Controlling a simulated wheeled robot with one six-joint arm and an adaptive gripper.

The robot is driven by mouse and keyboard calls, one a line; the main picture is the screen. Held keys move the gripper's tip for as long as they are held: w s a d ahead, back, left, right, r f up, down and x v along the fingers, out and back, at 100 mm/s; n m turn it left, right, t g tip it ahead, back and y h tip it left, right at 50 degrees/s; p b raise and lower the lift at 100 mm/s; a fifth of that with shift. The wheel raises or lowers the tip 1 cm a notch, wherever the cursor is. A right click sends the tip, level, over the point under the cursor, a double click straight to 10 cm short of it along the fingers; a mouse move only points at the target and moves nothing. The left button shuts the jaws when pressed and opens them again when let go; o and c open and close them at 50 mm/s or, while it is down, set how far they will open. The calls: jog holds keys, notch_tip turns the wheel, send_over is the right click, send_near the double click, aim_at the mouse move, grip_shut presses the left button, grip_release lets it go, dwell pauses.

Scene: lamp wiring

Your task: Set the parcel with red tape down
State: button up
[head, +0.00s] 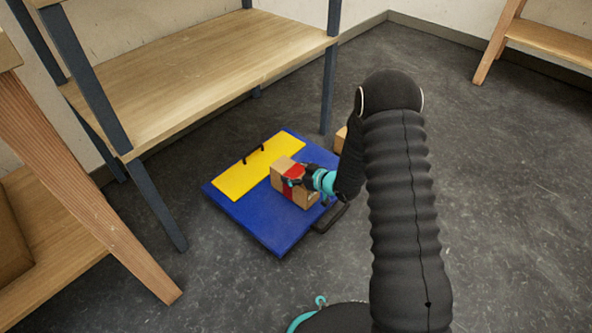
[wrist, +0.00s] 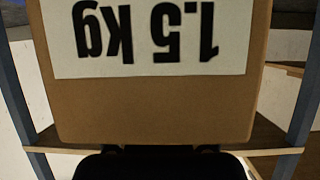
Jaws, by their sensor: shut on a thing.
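The parcel with red tape (head: 281,180) is a brown box with a red band, in the middle of the head view. My gripper (head: 297,177) is shut on it from the right. The parcel is over a flat blue and yellow platform (head: 270,233); I cannot tell whether it touches it. In the wrist view the parcel (wrist: 155,108) fills most of the picture, with an upside-down white label reading "1.5 kg". The gripper's fingertips are mostly hidden there.
A wooden shelf with dark blue posts (head: 205,62) stands behind and left of the platform. Another brown box (head: 341,139) is partly hidden behind my arm. A wooden trestle (head: 85,200) stands at left. Grey floor (head: 500,200) is clear at right.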

jog(key=shift+w+f, duration=0.1)
jog(key=shift+f, duration=0.7)
jog(key=shift+f+b, duration=0.2)
jog(key=shift+b, duration=0.1)
jog(key=o, duration=1.8)
jog(key=shift+c, duration=0.2)
